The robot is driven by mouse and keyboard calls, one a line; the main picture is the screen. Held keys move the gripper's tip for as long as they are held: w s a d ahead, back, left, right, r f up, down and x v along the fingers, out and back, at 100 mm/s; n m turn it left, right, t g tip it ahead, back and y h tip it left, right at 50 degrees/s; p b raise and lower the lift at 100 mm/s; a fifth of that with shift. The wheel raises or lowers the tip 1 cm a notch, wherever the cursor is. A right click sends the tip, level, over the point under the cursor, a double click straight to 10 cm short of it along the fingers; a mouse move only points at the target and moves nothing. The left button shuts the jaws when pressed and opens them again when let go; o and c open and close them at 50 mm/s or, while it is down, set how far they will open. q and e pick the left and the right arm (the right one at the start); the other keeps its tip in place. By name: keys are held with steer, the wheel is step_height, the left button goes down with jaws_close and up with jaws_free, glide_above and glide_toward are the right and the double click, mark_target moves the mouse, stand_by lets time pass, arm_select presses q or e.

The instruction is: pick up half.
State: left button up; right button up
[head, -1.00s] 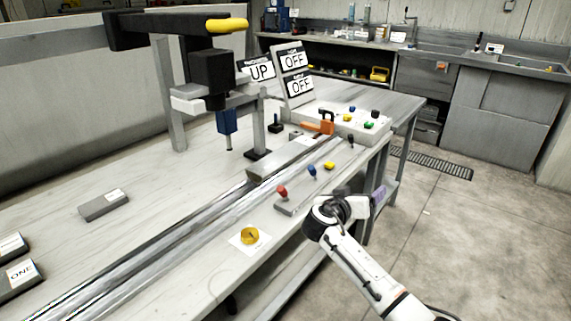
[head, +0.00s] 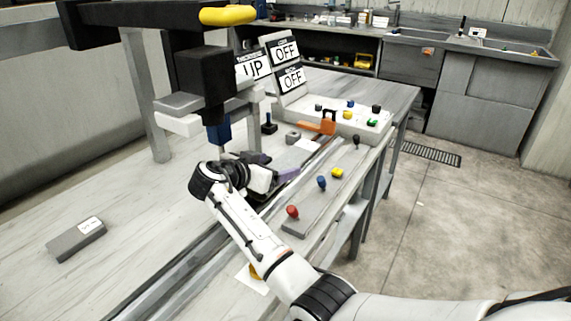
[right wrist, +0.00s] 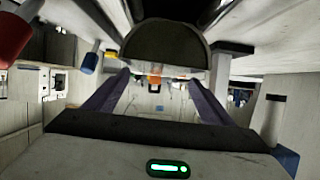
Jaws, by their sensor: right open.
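My right gripper (head: 276,167) is open above the long metal rail (head: 178,285) on the workbench, just right of the blue-tipped tool of the overhead machine. In the right wrist view, the two purple fingers (right wrist: 157,100) stand apart. A dark half-round piece (right wrist: 165,45) shows beyond and between them; it may be the half. I cannot tell whether the fingers touch it. In the head view, my gripper and arm hide the part of the rail where it would lie. My left gripper is not in view.
The black overhead machine (head: 203,72) stands close left of my right gripper. A control box (head: 350,122) with an orange clamp is behind. A grey labelled block (head: 75,240) lies at left.

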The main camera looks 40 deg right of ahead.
mark_target(288, 161)
steer(key=shift+w+d+f, duration=0.2)
steer(key=shift+d+f, duration=0.1)
steer(key=shift+d, duration=0.25)
steer(key=x, duration=0.4)
steer(key=shift+d+f+p, duration=0.1)
steer(key=shift+d+p, duration=0.2)
steer(key=shift+p, duration=0.05)
steer(key=shift+d+f, duration=0.1)
steer(key=shift+d, duration=0.05)
steer(key=c, duration=1.6)
steer(key=shift+w, duration=0.1)
jaws_close()
steer(key=shift+r, duration=0.25)
